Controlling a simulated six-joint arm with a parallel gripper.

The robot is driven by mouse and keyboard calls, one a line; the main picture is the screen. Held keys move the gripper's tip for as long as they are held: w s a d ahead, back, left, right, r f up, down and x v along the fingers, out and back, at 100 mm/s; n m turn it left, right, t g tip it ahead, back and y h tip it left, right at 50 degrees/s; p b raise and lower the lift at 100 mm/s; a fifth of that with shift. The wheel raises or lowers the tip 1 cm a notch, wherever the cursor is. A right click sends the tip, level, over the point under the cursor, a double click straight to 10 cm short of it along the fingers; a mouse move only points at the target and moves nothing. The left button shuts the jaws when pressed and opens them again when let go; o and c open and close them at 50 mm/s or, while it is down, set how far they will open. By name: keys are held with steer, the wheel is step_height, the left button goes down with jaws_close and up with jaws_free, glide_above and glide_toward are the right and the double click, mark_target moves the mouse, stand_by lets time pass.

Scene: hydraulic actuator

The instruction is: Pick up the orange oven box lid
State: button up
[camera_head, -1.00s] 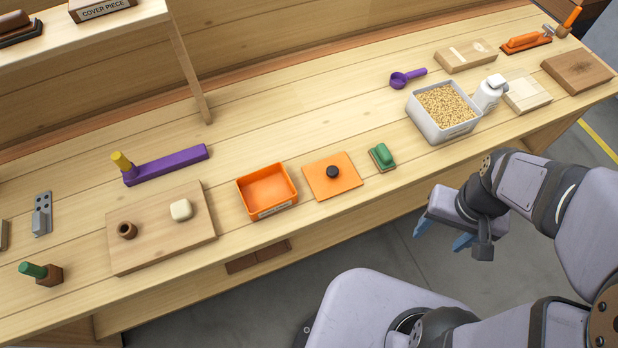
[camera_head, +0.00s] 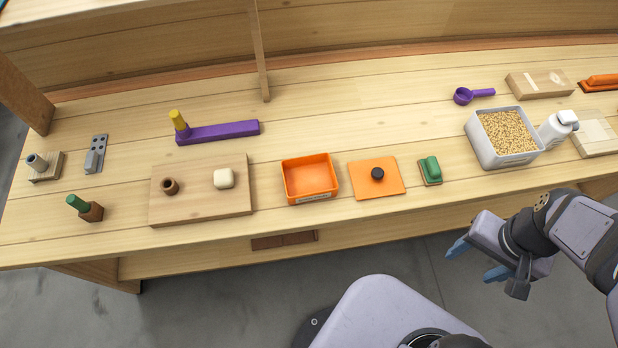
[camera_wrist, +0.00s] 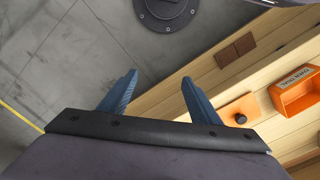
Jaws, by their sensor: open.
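The orange oven box lid (camera_head: 364,184) is a flat square plate with a round black knob. It lies on the bench near the front edge, right of the open orange box (camera_head: 310,197). In the wrist view the lid (camera_wrist: 229,112) is right of my fingers, and the labelled box (camera_wrist: 297,91) is at the right edge. My gripper (camera_head: 472,262) is open and empty. It hangs off the front of the bench, to the right of and nearer than the lid. Its blue fingers (camera_wrist: 158,93) show spread apart in the wrist view.
A green-topped block (camera_head: 430,170) sits just right of the lid. A grey bin of pellets (camera_head: 490,153) and a white bottle (camera_head: 556,131) stand further right. A wooden board (camera_head: 205,209) lies left of the box. The bench behind the lid is clear.

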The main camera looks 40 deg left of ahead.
steer(key=o, duration=1.1)
steer(key=n, duration=1.3)
glide_toward(378, 173)
steer(key=shift+g+h, duration=0.3)
steer(key=shift+g, duration=0.1)
steer(key=s+d+f, duration=0.1)
steer(key=f, duration=0.1)
steer(key=s+d+f, duration=0.1)
steer(key=s+f, duration=0.1)
steer(key=s+d+f+b, duration=0.1)
steer(key=f, duration=0.1)
steer(key=shift+s+d+f, duration=0.1)
steer(key=shift+s+f, duration=0.1)
steer(key=shift+f, duration=0.05)
steer(key=w+a+r+n, duration=0.1)
steer(key=n, duration=0.1)
steer(key=w+a+r+n, duration=0.1)
steer(key=w+n, duration=0.1)
steer(key=w+a+r+n+t, duration=0.1)
steer(key=n, duration=0.1)
steer(key=shift+w+a+r+n+y, duration=0.2)
steer(key=shift+w+r+n+y, duration=0.1)
steer(key=shift+w+y, duration=0.1)
steer(key=shift+n, duration=0.9)
steer(key=n, duration=0.5)
steer(key=shift+s+d+n, duration=0.15)
steer(key=shift+s+n, duration=0.05)
steer(key=shift+n, duration=0.1)
